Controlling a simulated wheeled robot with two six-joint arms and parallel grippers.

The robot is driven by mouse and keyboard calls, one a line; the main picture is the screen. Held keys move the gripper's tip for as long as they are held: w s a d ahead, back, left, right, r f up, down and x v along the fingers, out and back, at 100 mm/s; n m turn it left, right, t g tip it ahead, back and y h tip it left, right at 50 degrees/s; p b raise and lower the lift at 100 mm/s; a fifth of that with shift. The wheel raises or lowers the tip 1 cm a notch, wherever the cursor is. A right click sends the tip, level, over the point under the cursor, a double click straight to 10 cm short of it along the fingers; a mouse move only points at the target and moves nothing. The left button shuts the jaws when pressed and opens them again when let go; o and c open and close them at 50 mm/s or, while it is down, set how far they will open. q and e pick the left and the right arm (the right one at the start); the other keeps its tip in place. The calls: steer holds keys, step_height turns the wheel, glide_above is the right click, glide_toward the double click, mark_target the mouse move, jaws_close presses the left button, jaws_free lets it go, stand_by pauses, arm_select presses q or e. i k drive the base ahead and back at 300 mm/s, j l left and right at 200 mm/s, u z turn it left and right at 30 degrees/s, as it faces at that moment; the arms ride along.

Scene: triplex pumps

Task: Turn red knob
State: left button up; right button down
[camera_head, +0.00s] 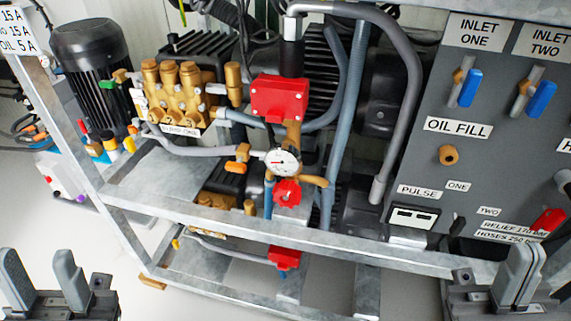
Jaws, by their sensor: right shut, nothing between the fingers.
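A red knob (287,193), shaped like a small handwheel, sits just below a round white pressure gauge (282,161) in the middle of the picture. Brass fittings surround it, with a red box (279,97) above. My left gripper (43,272) is at the bottom left corner with its two fingers apart and nothing between them. My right gripper (519,262) is at the bottom right with its fingers together and empty. Both grippers are well apart from the knob.
A metal frame rail (330,243) runs below the knob. A grey control panel (475,110) with blue levers and a red handle (548,221) stands at the right. Grey hoses hang near the knob. A black motor (90,65) and brass pump (178,92) are at the left.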

mark_target(287, 194)
steer(key=j, duration=0.85)
steer(key=k+j, duration=0.1)
steer(key=j, duration=0.7)
